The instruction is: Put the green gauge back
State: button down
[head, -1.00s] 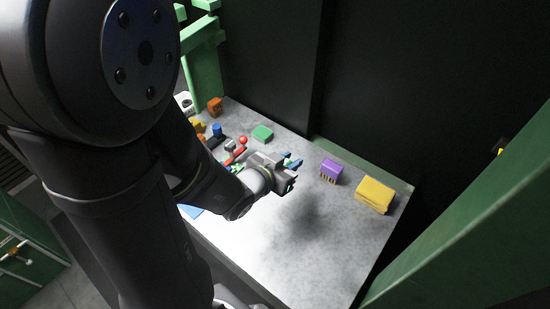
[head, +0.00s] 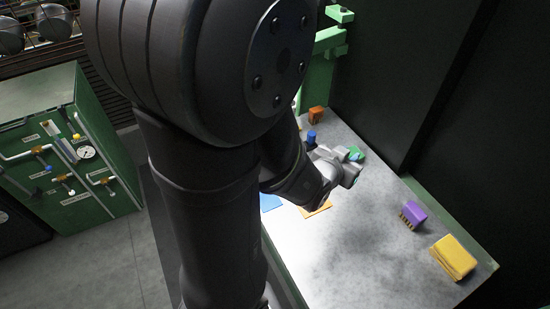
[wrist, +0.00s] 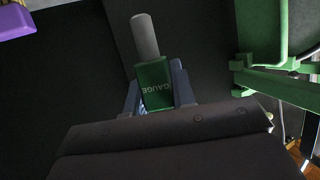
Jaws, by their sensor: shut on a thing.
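The green gauge (wrist: 153,83) is a green block marked GAUGE with a grey cylinder at one end. In the wrist view it sits between the bluish fingers of my gripper (wrist: 155,90), which is shut on it. The cylinder points away from the gripper, and dark surface shows behind it. In the head view my gripper (head: 355,157) is over the back part of the grey table (head: 350,250). The gauge cannot be made out clearly there; a green block (head: 359,152) shows right behind the fingers.
A purple brush (head: 413,214) and a yellow folded cloth (head: 453,257) are on the table's right. A blue cylinder (head: 311,136) and an orange-brown block (head: 316,114) are near the green stand (head: 326,60). A green cabinet (head: 75,160) with pipes stands left.

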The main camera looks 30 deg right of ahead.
jog(key=w+a+f+n+t+y, duration=0.1)
jog(key=w+a+f, duration=0.1)
jog(key=w, duration=0.5)
jog(key=w+a+f+n+t+y, duration=0.1)
jog(key=w+a+f, duration=0.1)
jog(key=w, duration=0.4)
jog(key=w+a+f+n+t+y, duration=0.1)
jog(key=w+a+f+n, duration=0.1)
jog(key=w+a, duration=0.2)
jog(key=shift+w+a+f+t, duration=0.1)
jog(key=shift+w+a+t, duration=0.1)
jog(key=shift+w, duration=0.75)
jog(key=shift+w+a+f+t, duration=0.1)
jog(key=shift+w+a, duration=0.05)
jog(key=shift+w, duration=0.75)
jog(key=shift+w+a+f, duration=0.1)
jog(key=shift+w+f, duration=0.1)
jog(key=shift+f, duration=0.95)
jog(key=shift+w+a+f, duration=0.1)
jog(key=shift+w+f, duration=0.1)
jog(key=shift+f, duration=0.9)
jog(key=shift+f, duration=0.15)
jog(key=c, duration=1.5)
grip_release()
jog(key=shift+r, duration=0.2)
jog(key=v, duration=1.2)
